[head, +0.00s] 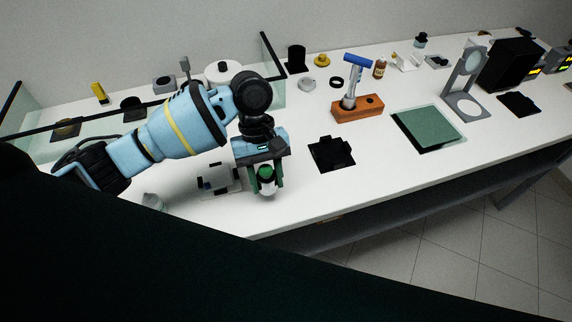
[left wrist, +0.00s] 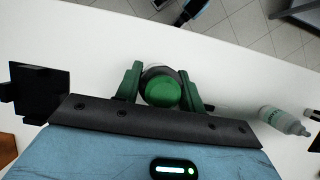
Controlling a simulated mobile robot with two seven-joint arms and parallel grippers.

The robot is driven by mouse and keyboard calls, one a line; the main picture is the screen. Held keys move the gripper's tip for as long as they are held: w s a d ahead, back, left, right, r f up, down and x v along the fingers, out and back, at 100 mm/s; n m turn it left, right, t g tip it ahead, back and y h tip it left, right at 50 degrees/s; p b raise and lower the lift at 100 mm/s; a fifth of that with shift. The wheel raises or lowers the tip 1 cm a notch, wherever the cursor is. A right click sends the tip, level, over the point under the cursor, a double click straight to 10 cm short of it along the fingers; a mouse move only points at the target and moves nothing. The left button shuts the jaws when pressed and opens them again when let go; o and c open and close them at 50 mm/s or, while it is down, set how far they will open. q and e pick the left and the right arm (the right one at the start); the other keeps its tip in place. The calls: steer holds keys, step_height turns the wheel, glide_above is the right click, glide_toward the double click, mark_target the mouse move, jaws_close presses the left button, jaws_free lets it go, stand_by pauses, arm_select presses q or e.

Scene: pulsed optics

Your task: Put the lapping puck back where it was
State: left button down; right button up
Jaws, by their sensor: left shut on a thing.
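My left gripper (head: 266,183) is over the near part of the white table, pointing down. Its green fingers are shut around a small round cylinder with a green top and a whitish and dark body (head: 267,187). In the left wrist view the green top (left wrist: 163,92) lies between the two fingers. I take it for the lapping puck, but its shape alone does not make this certain. I cannot tell whether its underside touches the table. My right gripper does not show.
A grey-white fixture (head: 218,180) stands just left of the gripper, a black holder (head: 332,154) to its right. A pale bottle (left wrist: 280,120) lies nearby. Farther off are a wooden block with a blue-handled tool (head: 358,108) and a green mat (head: 428,128). The front strip right of the gripper is clear.

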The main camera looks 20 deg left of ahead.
arm_select(q)
steer(key=w, duration=0.2)
steer(key=w+d, duration=0.1)
steer(key=w, duration=0.1)
steer(key=w+b, duration=0.1)
steer(key=w, duration=0.1)
steer(key=shift+d+f, duration=0.2)
steer(key=shift+d, duration=0.2)
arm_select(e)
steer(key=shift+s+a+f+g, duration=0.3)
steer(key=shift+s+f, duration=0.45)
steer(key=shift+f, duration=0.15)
arm_select(q)
steer(key=shift+w, duration=0.1)
steer(key=shift+w+d+f, duration=0.1)
steer(key=shift+w+d, duration=0.05)
steer(key=shift+w, duration=0.15)
step_height(320, 180, down, 3)
steer(key=shift+f+b, duration=0.15)
steer(key=shift+b, duration=0.2)
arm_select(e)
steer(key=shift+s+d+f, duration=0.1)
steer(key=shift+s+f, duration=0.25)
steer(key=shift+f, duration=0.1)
arm_select(q)
steer(key=shift+f, duration=0.15)
steer(key=c, duration=0.9)
jaws_free()
steer(key=shift+f, duration=0.1)
steer(key=shift+o, duration=0.2)
